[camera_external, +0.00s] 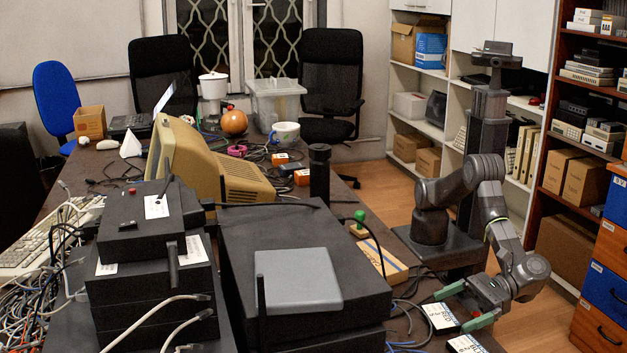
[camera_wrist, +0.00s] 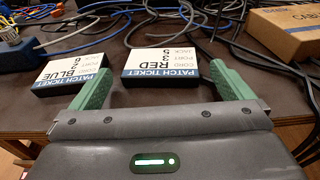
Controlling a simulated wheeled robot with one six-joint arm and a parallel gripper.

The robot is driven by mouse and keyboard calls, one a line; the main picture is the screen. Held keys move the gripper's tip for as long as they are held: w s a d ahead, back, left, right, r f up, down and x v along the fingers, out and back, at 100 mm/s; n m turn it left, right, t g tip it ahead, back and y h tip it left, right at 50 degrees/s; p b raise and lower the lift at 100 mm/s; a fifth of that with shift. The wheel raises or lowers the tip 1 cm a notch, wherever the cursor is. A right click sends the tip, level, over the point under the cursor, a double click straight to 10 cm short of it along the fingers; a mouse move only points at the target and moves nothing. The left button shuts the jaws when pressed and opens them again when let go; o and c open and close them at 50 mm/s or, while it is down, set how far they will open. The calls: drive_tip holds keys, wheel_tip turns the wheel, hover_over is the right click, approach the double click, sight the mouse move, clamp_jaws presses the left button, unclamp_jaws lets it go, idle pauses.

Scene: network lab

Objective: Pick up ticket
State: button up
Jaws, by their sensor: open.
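Two ticket cards lie flat near the table's front edge. The red patch ticket (camera_wrist: 163,66) is white with a dark blue header; in the external view it lies beside my gripper's fingers (camera_external: 440,317). The blue patch ticket (camera_wrist: 75,70) lies to its left and shows at the bottom of the external view (camera_external: 466,345), partly cut off. My gripper (camera_wrist: 160,72) is open and empty, low at the table edge. The red ticket lies ahead, between the lines of the two fingers. The left finger overlaps the blue ticket's near right corner in the wrist view; contact cannot be told.
Loose dark and blue cables (camera_wrist: 130,15) lie behind the tickets. A cardboard box (camera_wrist: 288,32) is at right in the wrist view, and a blue block with plugs (camera_wrist: 20,55) at left. Black equipment (camera_external: 300,215) fills the table's middle. A shelf unit (camera_external: 420,100) stands beyond my arm.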

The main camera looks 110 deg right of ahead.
drive_tip(key=shift+w+f, duration=0.25)
drive_tip(key=shift+w, duration=0.9)
drive_tip(key=c, duration=1)
drive_tip(key=shift+o, duration=0.2)
drive_tip(key=shift+r, duration=0.15)
drive_tip(key=shift+r, duration=0.35)
wheel_tip(320, 180, up, 8)
drive_tip(key=p, duration=0.3)
drive_tip(key=shift+f, duration=0.1)
drive_tip(key=d+r+p, duration=0.1)
drive_tip(key=r, duration=0.1)
wheel_tip(320, 180, up, 3)
drive_tip(key=m+h+p, duration=0.3)
drive_tip(key=h+p, duration=0.1)
drive_tip(key=p, duration=0.3)
hover_over(381, 257)
drive_tip(key=shift+g+h, duration=0.3)
wheel_tip(381, 257, down, 10)
drive_tip(key=shift+a+r+b, duration=0.1)
drive_tip(key=shift+b, duration=0.7)
